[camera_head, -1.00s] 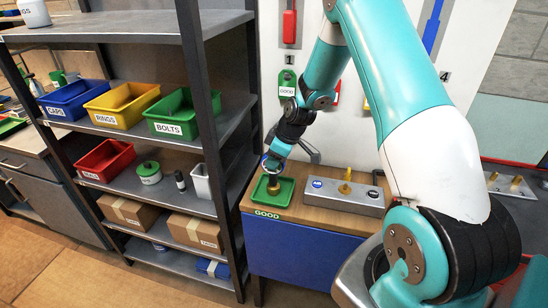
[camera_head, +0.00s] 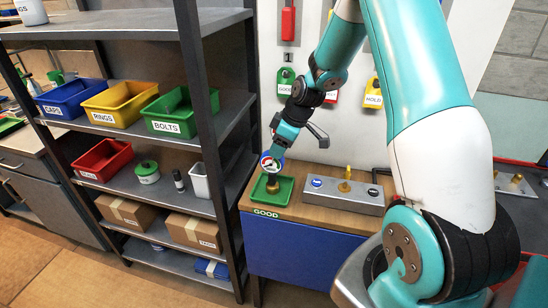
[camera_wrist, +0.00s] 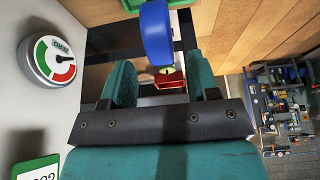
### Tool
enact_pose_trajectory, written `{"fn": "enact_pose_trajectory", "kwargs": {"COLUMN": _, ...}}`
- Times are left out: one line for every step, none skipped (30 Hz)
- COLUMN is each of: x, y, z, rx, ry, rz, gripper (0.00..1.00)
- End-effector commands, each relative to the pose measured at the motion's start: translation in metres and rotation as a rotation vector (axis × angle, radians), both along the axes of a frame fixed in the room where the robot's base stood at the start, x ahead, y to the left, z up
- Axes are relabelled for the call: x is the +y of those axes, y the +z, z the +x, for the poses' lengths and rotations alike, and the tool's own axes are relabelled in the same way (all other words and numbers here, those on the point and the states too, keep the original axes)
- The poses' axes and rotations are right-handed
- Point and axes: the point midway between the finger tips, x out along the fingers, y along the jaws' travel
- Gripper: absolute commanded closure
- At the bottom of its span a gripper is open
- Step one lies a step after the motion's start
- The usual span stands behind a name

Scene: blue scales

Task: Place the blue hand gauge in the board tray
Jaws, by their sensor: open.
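The blue hand gauge (camera_head: 266,160), a round dial with a blue rim, stands with its brass foot in the green tray (camera_head: 289,190) on the wooden cabinet top. My gripper (camera_head: 276,155) is at the gauge's head, above the tray. In the wrist view my two teal fingers (camera_wrist: 160,82) stand apart. The blue body of the gauge (camera_wrist: 156,32) shows just beyond and between their tips, with clear gaps at both sides. The tray's green edge (camera_wrist: 180,3) shows at the top there. The gauge's dial face is mostly hidden in the wrist view.
A grey metal block (camera_head: 343,197) with a brass fitting stands right of the tray. The shelf rack (camera_head: 218,150) with coloured bins rises close on the left. The wall board behind carries tags, including a green one (camera_head: 284,80). A ZERO dial (camera_wrist: 48,60) shows in the wrist view.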

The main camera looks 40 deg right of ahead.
Motion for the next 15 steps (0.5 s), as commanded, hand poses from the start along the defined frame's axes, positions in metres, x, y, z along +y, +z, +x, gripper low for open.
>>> {"fn": "enact_pose_trajectory", "kwargs": {"x": -0.004, "y": 0.010, "z": -0.003, "rx": -0.005, "ry": -0.002, "rz": -0.003, "gripper": 0.45}}
{"fn": "enact_pose_trajectory", "kwargs": {"x": -0.005, "y": 0.016, "z": -0.005, "rx": -0.006, "ry": -0.001, "rz": -0.003, "gripper": 0.45}}
{"fn": "enact_pose_trajectory", "kwargs": {"x": -0.007, "y": 0.024, "z": -0.007, "rx": -0.006, "ry": -0.001, "rz": -0.001, "gripper": 0.45}}
{"fn": "enact_pose_trajectory", "kwargs": {"x": -0.008, "y": 0.030, "z": -0.010, "rx": -0.005, "ry": -0.002, "rz": -0.001, "gripper": 0.45}}
{"fn": "enact_pose_trajectory", "kwargs": {"x": -0.010, "y": 0.035, "z": -0.011, "rx": -0.005, "ry": -0.002, "rz": -0.002, "gripper": 0.45}}
{"fn": "enact_pose_trajectory", "kwargs": {"x": -0.011, "y": 0.041, "z": -0.014, "rx": -0.003, "ry": -0.001, "rz": -0.001, "gripper": 0.45}}
{"fn": "enact_pose_trajectory", "kwargs": {"x": -0.012, "y": 0.046, "z": -0.015, "rx": -0.004, "ry": -0.002, "rz": -0.002, "gripper": 0.45}}
{"fn": "enact_pose_trajectory", "kwargs": {"x": -0.013, "y": 0.050, "z": -0.016, "rx": -0.002, "ry": -0.001, "rz": -0.001, "gripper": 0.45}}
{"fn": "enact_pose_trajectory", "kwargs": {"x": -0.014, "y": 0.054, "z": -0.018, "rx": -0.003, "ry": -0.001, "rz": -0.001, "gripper": 0.45}}
{"fn": "enact_pose_trajectory", "kwargs": {"x": -0.015, "y": 0.057, "z": -0.019, "rx": -0.003, "ry": -0.001, "rz": 0.000, "gripper": 0.45}}
{"fn": "enact_pose_trajectory", "kwargs": {"x": -0.015, "y": 0.059, "z": -0.020, "rx": -0.001, "ry": 0.000, "rz": 0.000, "gripper": 0.45}}
{"fn": "enact_pose_trajectory", "kwargs": {"x": -0.013, "y": 0.063, "z": -0.021, "rx": 0.000, "ry": 0.002, "rz": 0.002, "gripper": 0.45}}
{"fn": "enact_pose_trajectory", "kwargs": {"x": -0.009, "y": 0.067, "z": -0.022, "rx": 0.001, "ry": 0.004, "rz": 0.004, "gripper": 0.45}}
{"fn": "enact_pose_trajectory", "kwargs": {"x": -0.001, "y": 0.071, "z": -0.023, "rx": 0.004, "ry": 0.006, "rz": 0.009, "gripper": 0.45}}
{"fn": "enact_pose_trajectory", "kwargs": {"x": 0.014, "y": 0.080, "z": -0.026, "rx": 0.012, "ry": 0.011, "rz": 0.017, "gripper": 0.45}}
